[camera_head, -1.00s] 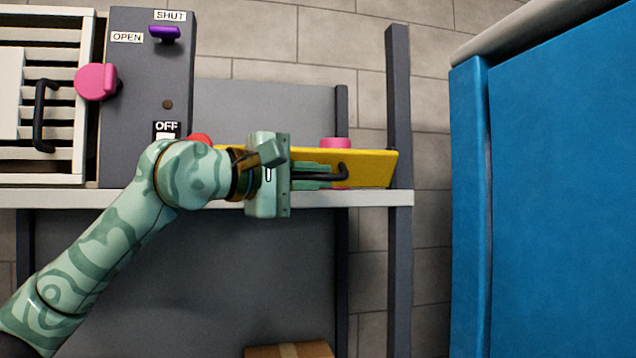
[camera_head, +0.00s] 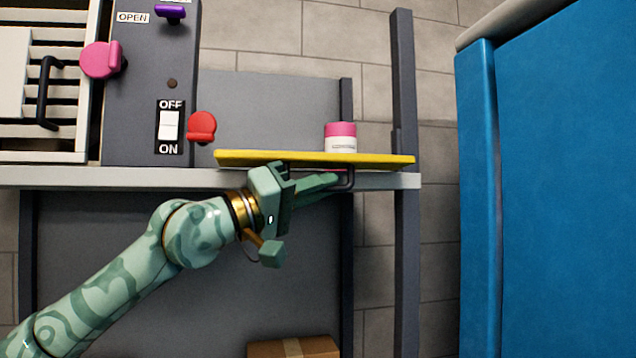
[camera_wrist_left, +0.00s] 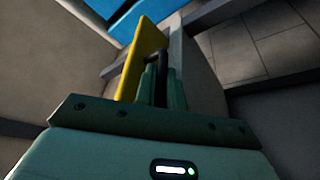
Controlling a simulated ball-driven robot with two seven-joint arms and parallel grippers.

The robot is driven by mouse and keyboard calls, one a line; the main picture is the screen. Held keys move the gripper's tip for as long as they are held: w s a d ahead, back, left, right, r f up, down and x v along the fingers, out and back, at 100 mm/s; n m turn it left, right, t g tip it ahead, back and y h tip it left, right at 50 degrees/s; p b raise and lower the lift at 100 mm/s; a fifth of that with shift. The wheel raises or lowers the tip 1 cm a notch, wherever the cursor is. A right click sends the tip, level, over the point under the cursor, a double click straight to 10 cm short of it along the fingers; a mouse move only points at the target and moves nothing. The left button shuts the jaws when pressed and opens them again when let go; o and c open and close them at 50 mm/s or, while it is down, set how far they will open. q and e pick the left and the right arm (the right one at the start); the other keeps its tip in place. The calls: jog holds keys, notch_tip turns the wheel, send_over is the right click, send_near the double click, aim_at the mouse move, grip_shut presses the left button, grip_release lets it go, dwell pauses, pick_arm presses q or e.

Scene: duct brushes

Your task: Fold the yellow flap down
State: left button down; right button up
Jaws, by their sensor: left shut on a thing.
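The yellow flap (camera_head: 300,158) is seen nearly edge-on in the head view, as a thin strip along the front rail. It also shows in the left wrist view (camera_wrist_left: 138,58), standing out to the left of the fingers. A dark handle (camera_head: 350,181) sticks out from its near face. My left gripper (camera_head: 335,180) is in front of the flap with its fingers shut on this handle, which also shows between the fingertips in the left wrist view (camera_wrist_left: 162,52). My right gripper is not in view.
A pink-lidded white jar (camera_head: 341,138) stands just behind the flap. A red knob (camera_head: 201,127), a white switch (camera_head: 168,125) and a purple lever (camera_head: 170,13) are on the grey panel to the left. A cardboard box (camera_head: 293,347) lies below. A blue surface (camera_head: 560,190) fills the right.

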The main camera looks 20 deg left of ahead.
pick_arm(q)
jog(key=shift+w+a+f+m+h, duration=0.1)
jog(key=shift+f+m+h, duration=0.1)
jog(key=shift+m, duration=0.25)
jog(key=shift+w+f+m+h, duration=0.1)
jog(key=shift+f+m, duration=0.05)
jog(key=shift+m, duration=0.3)
jog(key=c, duration=1.5)
grip_release()
jog(key=b+v, duration=0.7)
jog(key=v, duration=0.9)
jog(key=shift+s+a, duration=0.1)
jog(key=shift+a, duration=0.2)
